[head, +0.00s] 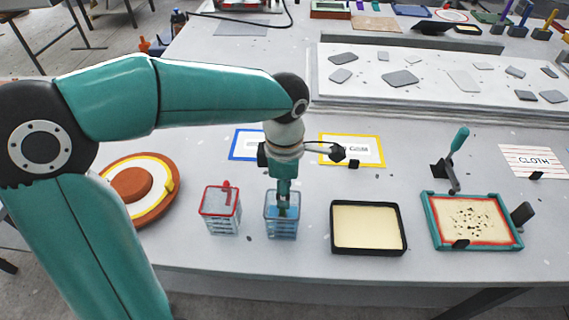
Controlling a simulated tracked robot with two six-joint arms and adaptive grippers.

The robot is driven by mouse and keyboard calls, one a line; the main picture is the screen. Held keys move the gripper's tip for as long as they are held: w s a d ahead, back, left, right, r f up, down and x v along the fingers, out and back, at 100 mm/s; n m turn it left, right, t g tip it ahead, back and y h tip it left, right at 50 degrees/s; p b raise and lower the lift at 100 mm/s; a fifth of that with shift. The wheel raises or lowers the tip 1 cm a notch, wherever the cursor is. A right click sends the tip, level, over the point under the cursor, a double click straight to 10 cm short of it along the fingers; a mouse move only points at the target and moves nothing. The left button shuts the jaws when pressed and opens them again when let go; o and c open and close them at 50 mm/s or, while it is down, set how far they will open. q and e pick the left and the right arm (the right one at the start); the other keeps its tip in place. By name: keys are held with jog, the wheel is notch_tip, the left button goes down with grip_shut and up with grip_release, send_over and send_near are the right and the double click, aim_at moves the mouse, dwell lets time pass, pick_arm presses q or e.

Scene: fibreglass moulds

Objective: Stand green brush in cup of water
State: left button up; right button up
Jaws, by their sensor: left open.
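The cup of water (281,228) is a clear cup with blue-tinted contents, near the front of the table. A green brush (285,198) shows inside it, roughly upright, with its lower end dark and partly blurred by the cup wall. My left gripper (284,182) points down directly above this cup, open at the brush's upper end. The gripper hides the top of the brush, and I cannot tell whether a finger touches it. My right gripper is not in view.
A red-rimmed clear cup (220,222) stands close on the left. A black-edged cream tray (368,251) and a teal-framed tray (476,246) are to the right. A teal-handled tool (459,139) stands behind the framed tray. A round orange mould (150,215) is at left.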

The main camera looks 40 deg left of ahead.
pick_arm(q)
notch_tip(320, 180, up, 11)
jog(key=shift+f+p, duration=0.15)
jog(key=shift+p, duration=0.2)
dwell(0.4)
